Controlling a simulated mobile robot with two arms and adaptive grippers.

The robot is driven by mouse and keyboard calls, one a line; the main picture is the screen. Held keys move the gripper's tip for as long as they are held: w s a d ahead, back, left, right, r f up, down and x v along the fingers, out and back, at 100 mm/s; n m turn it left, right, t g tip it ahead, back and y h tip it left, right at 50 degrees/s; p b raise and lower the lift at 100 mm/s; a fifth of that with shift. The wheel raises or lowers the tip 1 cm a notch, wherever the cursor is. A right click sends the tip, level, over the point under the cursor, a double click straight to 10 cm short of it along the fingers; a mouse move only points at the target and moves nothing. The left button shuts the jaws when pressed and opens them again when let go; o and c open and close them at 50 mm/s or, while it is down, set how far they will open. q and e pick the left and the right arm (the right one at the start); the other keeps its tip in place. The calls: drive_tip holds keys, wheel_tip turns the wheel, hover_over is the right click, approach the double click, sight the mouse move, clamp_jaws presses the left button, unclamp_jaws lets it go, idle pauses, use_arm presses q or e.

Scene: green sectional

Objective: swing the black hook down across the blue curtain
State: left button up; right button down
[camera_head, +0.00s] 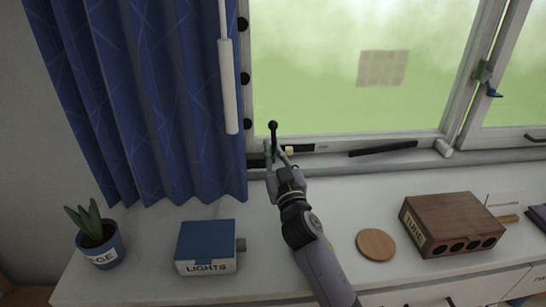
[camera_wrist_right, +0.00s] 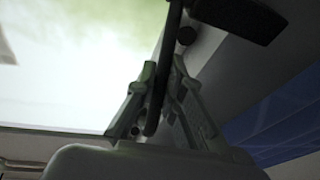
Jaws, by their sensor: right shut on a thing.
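The blue curtain (camera_head: 150,95) hangs in folds at the left of the window, and a blue patch (camera_wrist_right: 285,120) shows at the right of the right wrist view. My right gripper (camera_head: 279,155) is in front of the window's lower left corner, to the right of the curtain and apart from it. Its fingers are shut on the slim black hook (camera_head: 273,132), whose rounded end stands up above them. In the right wrist view the black hook (camera_wrist_right: 169,60) runs up between the fingers (camera_wrist_right: 160,100). My left gripper is not in view.
Black knobs (camera_head: 245,78) line the frame beside the curtain, and a white rod (camera_head: 228,85) hangs before it. On the white top stand a potted plant (camera_head: 100,245), a LIGHTS box (camera_head: 206,247), a round wooden disc (camera_head: 375,244) and a brown box (camera_head: 451,223).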

sight(274, 153)
drive_tip(key=shift+r, duration=0.1)
drive_tip(key=c, duration=1.7)
unclamp_jaws()
drive_tip(key=shift+o, duration=0.2)
drive_tip(key=v, duration=0.5)
drive_tip(key=shift+w, duration=0.1)
drive_tip(key=r+v, duration=0.3)
drive_tip(key=v, duration=0.9)
drive_tip(key=shift+s, duration=0.3)
drive_tip(key=shift+f, duration=0.1)
